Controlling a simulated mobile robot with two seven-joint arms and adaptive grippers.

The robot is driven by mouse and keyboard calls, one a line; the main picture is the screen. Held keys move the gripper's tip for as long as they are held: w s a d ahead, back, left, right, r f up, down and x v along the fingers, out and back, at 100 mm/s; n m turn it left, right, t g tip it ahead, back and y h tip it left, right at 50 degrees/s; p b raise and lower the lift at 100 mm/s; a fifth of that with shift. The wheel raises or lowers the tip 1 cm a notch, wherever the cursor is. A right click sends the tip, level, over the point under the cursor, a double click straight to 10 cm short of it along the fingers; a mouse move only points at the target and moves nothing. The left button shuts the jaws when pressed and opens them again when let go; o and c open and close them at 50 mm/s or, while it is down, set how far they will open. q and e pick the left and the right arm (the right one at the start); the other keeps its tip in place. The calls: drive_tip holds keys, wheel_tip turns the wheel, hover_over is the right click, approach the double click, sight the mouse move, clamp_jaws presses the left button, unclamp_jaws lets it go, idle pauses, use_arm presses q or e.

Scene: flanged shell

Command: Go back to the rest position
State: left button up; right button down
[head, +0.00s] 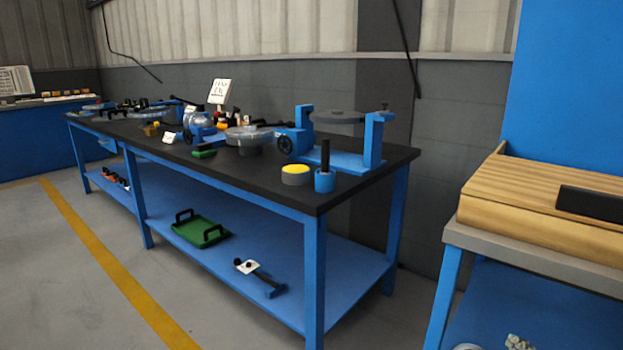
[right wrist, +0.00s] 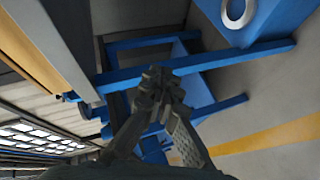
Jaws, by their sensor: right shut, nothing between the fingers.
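My right gripper (right wrist: 160,85) shows in the right wrist view, its fingers together at the tips with nothing between them. It is in the air, apart from the blue frame parts behind it. Neither gripper can be made out in the head view, and my left gripper is in no view. A long workbench (head: 352,180) with a black top and blue legs stands in the middle of the head view. On its near end is a blue fixture (head: 373,140) holding a grey disc (head: 338,117).
A yellow-topped round part (head: 296,175) and a blue cup (head: 324,182) stand near the bench's front edge. A green tray (head: 200,231) lies on the lower shelf. A second table with a wooden top (head: 545,200) is at the right. The floor at left is clear.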

drive_tip(key=s+a+f+m+g, duration=0.5)
drive_tip(key=s+a+f, duration=0.2)
drive_tip(key=s+f, duration=0.4)
drive_tip(key=s+a+f+m+g+y, duration=0.1)
drive_tip(key=s+a+f+m+g, duration=0.5)
drive_tip(key=s+f, duration=0.5)
drive_tip(key=shift+a, duration=0.45)
